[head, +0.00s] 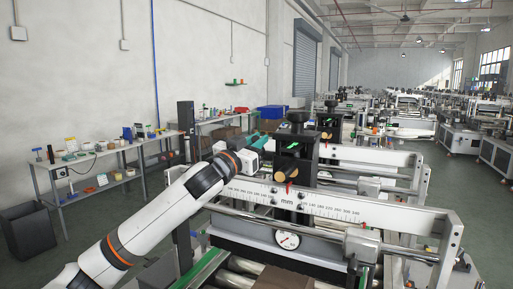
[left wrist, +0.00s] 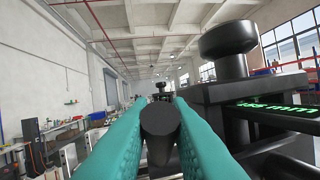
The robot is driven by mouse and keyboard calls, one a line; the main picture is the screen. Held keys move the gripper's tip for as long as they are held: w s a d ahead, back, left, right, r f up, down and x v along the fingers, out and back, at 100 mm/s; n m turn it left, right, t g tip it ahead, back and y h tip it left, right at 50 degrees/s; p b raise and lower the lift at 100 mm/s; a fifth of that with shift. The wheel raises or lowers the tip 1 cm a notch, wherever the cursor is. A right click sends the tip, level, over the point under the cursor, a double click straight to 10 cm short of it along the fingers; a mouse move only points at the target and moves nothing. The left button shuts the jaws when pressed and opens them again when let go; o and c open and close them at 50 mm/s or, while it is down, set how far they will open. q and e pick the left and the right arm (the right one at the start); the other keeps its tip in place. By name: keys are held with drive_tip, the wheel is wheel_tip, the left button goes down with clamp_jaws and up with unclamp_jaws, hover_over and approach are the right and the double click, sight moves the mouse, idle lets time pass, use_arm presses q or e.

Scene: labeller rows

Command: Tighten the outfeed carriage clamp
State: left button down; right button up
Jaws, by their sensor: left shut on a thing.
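A black carriage block (head: 298,158) with a round black knob on top (head: 299,117) sits on the white beam marked in mm (head: 340,210). My left gripper (head: 257,142) reaches its left side. In the left wrist view its teal fingers (left wrist: 158,125) are shut on a dark round-ended handle (left wrist: 160,118), which I take to be the clamp handle. The carriage block and its knob (left wrist: 229,38) stand close on the right there. The handle's far end and its joint to the carriage are hidden by the fingers. My right gripper is not in view.
A tan cylinder (head: 289,171) and red pointer are on the carriage front. A dial gauge (head: 288,240) is fixed below the beam. Another black carriage (head: 330,121) stands behind. A workbench with small items (head: 110,152) is at the left, with open floor before it.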

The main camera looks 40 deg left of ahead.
use_arm(q)
drive_tip(key=c, duration=1.6)
unclamp_jaws()
drive_tip(key=shift+w, duration=0.2)
drive_tip(key=shift+s+f+b, duration=0.3)
drive_tip(key=shift+s+b, duration=0.15)
drive_tip(key=b+v, duration=0.6)
drive_tip(key=v, duration=0.5)
drive_tip(key=shift+d+r, duration=0.1)
